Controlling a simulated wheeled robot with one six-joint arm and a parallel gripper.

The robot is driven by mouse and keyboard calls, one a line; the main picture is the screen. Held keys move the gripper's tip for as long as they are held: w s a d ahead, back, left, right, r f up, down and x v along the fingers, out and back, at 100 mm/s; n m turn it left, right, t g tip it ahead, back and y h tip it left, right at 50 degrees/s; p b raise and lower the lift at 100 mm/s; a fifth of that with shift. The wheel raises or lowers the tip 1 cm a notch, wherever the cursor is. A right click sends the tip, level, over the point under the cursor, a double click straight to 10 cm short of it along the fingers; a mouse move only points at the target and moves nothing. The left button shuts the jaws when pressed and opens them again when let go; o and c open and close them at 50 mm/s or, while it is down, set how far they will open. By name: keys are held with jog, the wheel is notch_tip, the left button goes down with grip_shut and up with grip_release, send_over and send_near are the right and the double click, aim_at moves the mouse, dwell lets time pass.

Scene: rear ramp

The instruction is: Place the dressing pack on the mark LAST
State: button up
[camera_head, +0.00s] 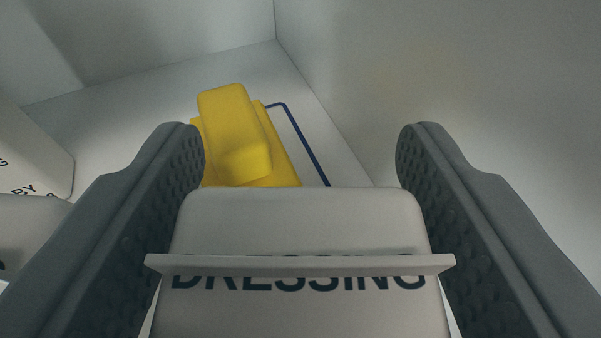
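The dressing pack (300,222) is a pale block with dark letters reading DRESSING. A thin pale bar crosses its face and partly covers the letters. It fills the space between the two grey dimpled fingers of my gripper (301,160). The bar's ends reach both finger pads, and my gripper looks shut on the pack. Beyond it, a blue outline (305,142) is drawn on the pale floor, with only its right side and far corner showing. The pack, and yellow items lying on the outline's left part, hide the rest. No word LAST is readable.
A yellow block (234,130) leans on another flat yellow piece (284,172) at the outline. Pale lettered packs (30,155) stand at the left edge. A plain wall (450,70) rises close on the right, and walls close off the back. Some floor behind the yellow items is bare.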

jog(key=shift+r, duration=0.2)
jog(key=v, duration=1.2)
jog(key=shift+d, duration=0.1)
